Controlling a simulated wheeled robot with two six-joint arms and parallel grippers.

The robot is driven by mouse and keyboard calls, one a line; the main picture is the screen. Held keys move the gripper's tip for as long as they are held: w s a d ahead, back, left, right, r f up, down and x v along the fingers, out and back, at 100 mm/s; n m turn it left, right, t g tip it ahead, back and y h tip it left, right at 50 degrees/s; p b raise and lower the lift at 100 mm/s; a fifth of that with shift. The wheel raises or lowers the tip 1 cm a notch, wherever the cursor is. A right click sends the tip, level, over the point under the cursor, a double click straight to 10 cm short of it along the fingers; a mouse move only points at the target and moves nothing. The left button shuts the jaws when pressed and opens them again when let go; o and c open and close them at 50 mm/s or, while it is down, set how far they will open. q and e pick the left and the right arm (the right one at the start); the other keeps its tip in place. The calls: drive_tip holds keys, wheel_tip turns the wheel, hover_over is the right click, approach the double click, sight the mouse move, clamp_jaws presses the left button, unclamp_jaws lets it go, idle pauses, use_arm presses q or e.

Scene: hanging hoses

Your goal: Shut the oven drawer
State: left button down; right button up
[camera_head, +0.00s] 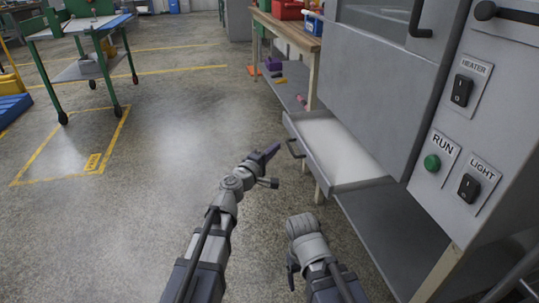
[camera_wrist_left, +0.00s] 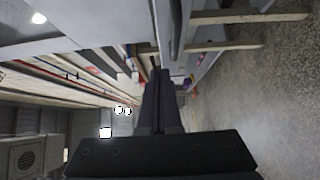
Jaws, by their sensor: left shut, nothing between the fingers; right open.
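The oven drawer (camera_head: 338,146) is a shallow, light grey tray. It sticks out to the left from under the grey oven (camera_head: 375,90), open and empty. Its dark handle (camera_head: 293,149) is on the left front face. My left gripper (camera_head: 268,154) is shut and empty, just left of the handle, with a small gap apparent between them. In the left wrist view its dark fingers (camera_wrist_left: 163,85) lie together with nothing held. My right gripper (camera_head: 292,277) is low in the head view, below the drawer and apart from it. It is open, with its fingers partly hidden by its wrist.
The oven's panel has a heater switch (camera_head: 462,90), a green run button (camera_head: 432,162) and a light switch (camera_head: 469,187). A wooden workbench (camera_head: 290,37) with a red box (camera_head: 288,9) stands behind the drawer.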

sight(298, 136)
use_arm(q)
drive_tip(key=w+d, duration=0.4)
drive_tip(key=shift+w+d, duration=0.25)
drive_tip(key=shift+d, duration=0.5)
